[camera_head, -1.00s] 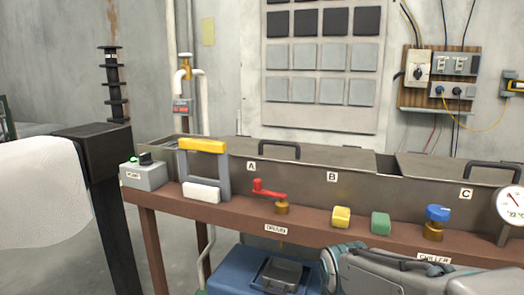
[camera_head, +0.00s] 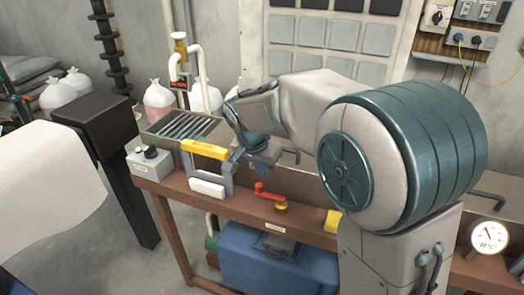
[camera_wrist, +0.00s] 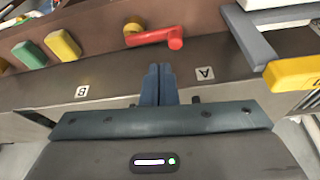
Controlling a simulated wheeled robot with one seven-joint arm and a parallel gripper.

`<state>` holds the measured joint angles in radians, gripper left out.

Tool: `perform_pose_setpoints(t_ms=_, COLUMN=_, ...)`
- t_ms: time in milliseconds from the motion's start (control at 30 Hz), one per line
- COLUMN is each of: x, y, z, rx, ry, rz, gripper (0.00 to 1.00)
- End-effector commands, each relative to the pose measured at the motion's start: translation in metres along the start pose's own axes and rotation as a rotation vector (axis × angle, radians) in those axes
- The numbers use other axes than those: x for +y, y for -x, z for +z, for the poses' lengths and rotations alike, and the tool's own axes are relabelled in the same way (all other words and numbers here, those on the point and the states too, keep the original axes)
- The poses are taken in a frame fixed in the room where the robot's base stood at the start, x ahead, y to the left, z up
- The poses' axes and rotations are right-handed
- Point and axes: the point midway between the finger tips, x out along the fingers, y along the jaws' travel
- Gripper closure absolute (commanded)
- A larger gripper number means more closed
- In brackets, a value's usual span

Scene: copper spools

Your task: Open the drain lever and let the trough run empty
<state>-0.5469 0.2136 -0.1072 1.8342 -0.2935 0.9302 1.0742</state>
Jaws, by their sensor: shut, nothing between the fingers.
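The red drain lever (camera_head: 268,193) sits on a brass valve (camera_head: 281,208) at the front of the trough, above a small label plate. Its handle lies roughly along the trough wall, pointing left. In the wrist view the red lever (camera_wrist: 155,38) lies just beyond my fingertips. My gripper (camera_wrist: 160,70) is shut and empty, with a gap between it and the lever. The metal trough wall (camera_wrist: 130,82) with upside-down letter labels runs beneath the fingers. In the head view my arm covers much of the trough, and the liquid inside cannot be seen.
A yellow-topped grey frame (camera_head: 204,149) stands left of the lever, close to my gripper. A yellow block (camera_head: 332,221) is to its right; a green block (camera_wrist: 30,53) follows. A blue tank (camera_head: 250,262) stands below. A dial gauge (camera_head: 488,236) is far right.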

Motion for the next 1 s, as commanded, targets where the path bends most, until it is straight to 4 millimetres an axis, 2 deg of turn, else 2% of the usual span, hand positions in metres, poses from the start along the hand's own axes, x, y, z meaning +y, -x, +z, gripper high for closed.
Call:
perform_pose_setpoints(t_ms=33, x=-0.007, y=0.013, z=-0.004, rx=0.006, ry=-0.007, rz=0.0, gripper=1.0)
perform_pose_setpoints(t_ms=133, x=-0.016, y=0.019, z=-0.007, rx=0.016, ry=-0.022, rz=-0.001, gripper=1.0)
perform_pose_setpoints(t_ms=633, x=-0.02, y=0.017, z=-0.008, rx=0.021, ry=-0.032, rz=-0.001, gripper=1.0)
perform_pose_setpoints(t_ms=767, x=-0.019, y=0.004, z=-0.008, rx=0.02, ry=-0.032, rz=0.002, gripper=1.0)
perform_pose_setpoints(t_ms=1000, x=-0.019, y=-0.04, z=-0.009, rx=0.018, ry=-0.032, rz=0.003, gripper=1.0)
